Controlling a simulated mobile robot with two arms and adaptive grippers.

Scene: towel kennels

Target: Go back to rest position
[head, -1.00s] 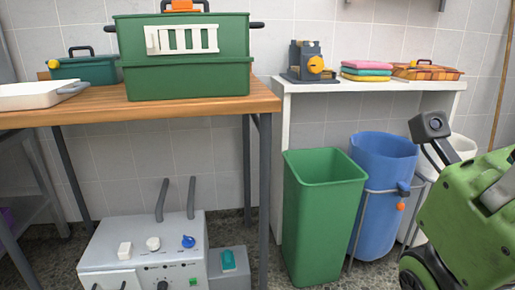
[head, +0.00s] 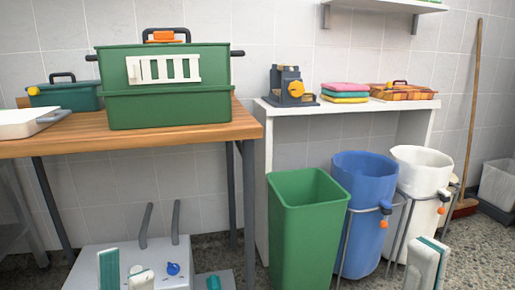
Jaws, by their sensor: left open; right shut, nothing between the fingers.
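My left gripper (head: 125,272) shows at the bottom left, in front of the grey machine. Its two pale fingers with teal pads stand apart, with nothing held between them. My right gripper (head: 427,265) shows at the bottom right, in front of the bins. Its pale, teal-edged fingers are together and hold nothing. Only the finger ends of both grippers are in view.
A wooden table (head: 190,136) bears a green crate (head: 168,108) and a white tray (head: 25,125). A grey machine (head: 190,255) stands below. Green (head: 305,230), blue (head: 365,205) and white (head: 420,175) bins stand by a white shelf (head: 262,180). A broom (head: 474,110) leans behind.

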